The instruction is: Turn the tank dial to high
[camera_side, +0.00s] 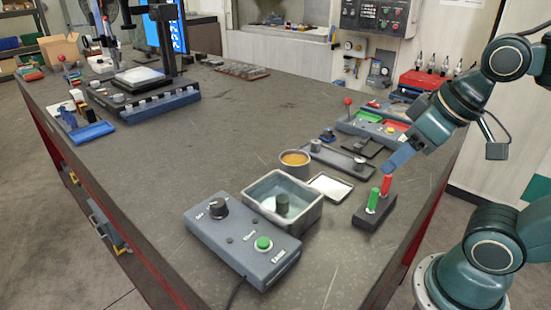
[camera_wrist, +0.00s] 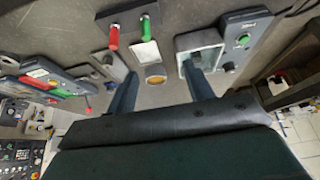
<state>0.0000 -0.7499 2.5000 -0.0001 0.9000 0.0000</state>
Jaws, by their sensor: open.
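The grey control box (camera_side: 243,240) stands at the front of the bench. It has a black round dial (camera_side: 217,208) at its left end and a green button at its right. The lettering by the dial is too small to read. The open metal tank (camera_side: 312,213) sits right behind the box. In the wrist view the box (camera_wrist: 250,28) and dial (camera_wrist: 228,67) are at the upper right, beside the tank (camera_wrist: 178,43). My gripper (camera_side: 392,168) is open and empty, above the bench to the right of the tank and well away from the dial. Its two fingers (camera_wrist: 160,72) show apart in the wrist view.
A dark block with a green and a red handle (camera_side: 373,220) stands below my gripper. A cup (camera_side: 294,162), a white plate (camera_side: 331,187) and a dark tray with a knob (camera_side: 338,160) lie near the tank. The bench left of the box is clear.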

